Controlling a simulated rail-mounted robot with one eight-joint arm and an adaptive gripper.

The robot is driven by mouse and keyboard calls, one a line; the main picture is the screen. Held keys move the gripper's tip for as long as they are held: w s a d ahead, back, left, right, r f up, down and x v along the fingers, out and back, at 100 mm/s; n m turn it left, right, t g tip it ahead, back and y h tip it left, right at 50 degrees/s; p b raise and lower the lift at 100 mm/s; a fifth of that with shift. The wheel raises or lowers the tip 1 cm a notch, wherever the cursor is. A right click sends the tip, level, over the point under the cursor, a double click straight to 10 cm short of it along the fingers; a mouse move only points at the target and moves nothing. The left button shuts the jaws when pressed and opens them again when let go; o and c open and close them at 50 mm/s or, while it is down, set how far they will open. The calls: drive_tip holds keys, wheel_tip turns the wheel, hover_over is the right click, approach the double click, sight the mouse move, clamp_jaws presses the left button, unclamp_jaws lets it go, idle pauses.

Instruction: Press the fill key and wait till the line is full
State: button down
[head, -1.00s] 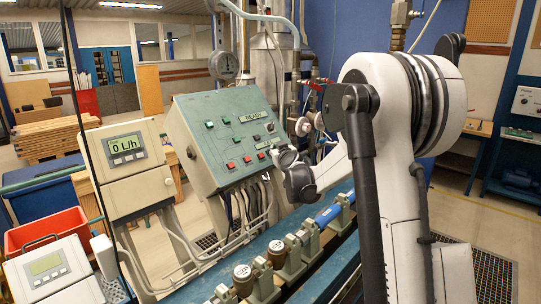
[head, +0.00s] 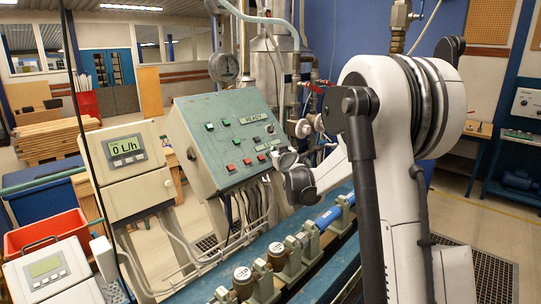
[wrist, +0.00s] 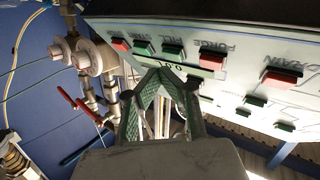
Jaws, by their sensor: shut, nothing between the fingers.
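The green sloped console (head: 222,150) carries red and green keys and a display (head: 249,118) reading READY. In the wrist view the console face appears upside down. The green fill key (wrist: 172,53) sits by a FILL label, between another green key (wrist: 145,47) and a red key by the PURGE label (wrist: 211,61). My gripper (wrist: 157,72) is shut and empty, its green fingertips together just below the fill key in the picture, over a small readout. I cannot tell whether they touch the panel. In the head view my gripper (head: 284,158) is at the console's lower right edge, its fingers mostly hidden.
A meter display (head: 126,147) at left reads 0 L/h. Pipes with red valve handles (wrist: 88,112) stand beside the console. Cables hang under the console.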

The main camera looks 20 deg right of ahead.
drive_tip(key=shift+f, duration=0.1)
idle(0.3)
drive_tip(key=shift+w+a+f+b, duration=0.1)
drive_tip(key=shift+w+f+b, duration=0.15)
drive_tip(key=shift+b, duration=0.2)
drive_tip(key=shift+w+a+f+b, duration=0.1)
drive_tip(key=shift+w+f+b, duration=0.1)
drive_tip(key=shift+w+b, duration=0.1)
idle(0.7)
drive_tip(key=shift+r, duration=0.1)
drive_tip(key=shift+s+d+r, duration=0.2)
drive_tip(key=shift+s+r, duration=0.25)
drive_tip(key=shift+s, duration=0.1)
idle(0.3)
drive_tip(key=shift+s+d+r+p, duration=0.35)
drive_tip(key=shift+s+r+p, duration=0.05)
drive_tip(key=shift+s+r, duration=0.45)
drive_tip(key=shift+s+d+r+p, duration=0.35)
drive_tip(key=shift+s+r, duration=0.45)
drive_tip(key=shift+s, duration=0.05)
drive_tip(key=shift+s+r, duration=0.1)
drive_tip(key=shift+s+d+r, duration=0.25)
drive_tip(key=shift+s+r, duration=0.3)
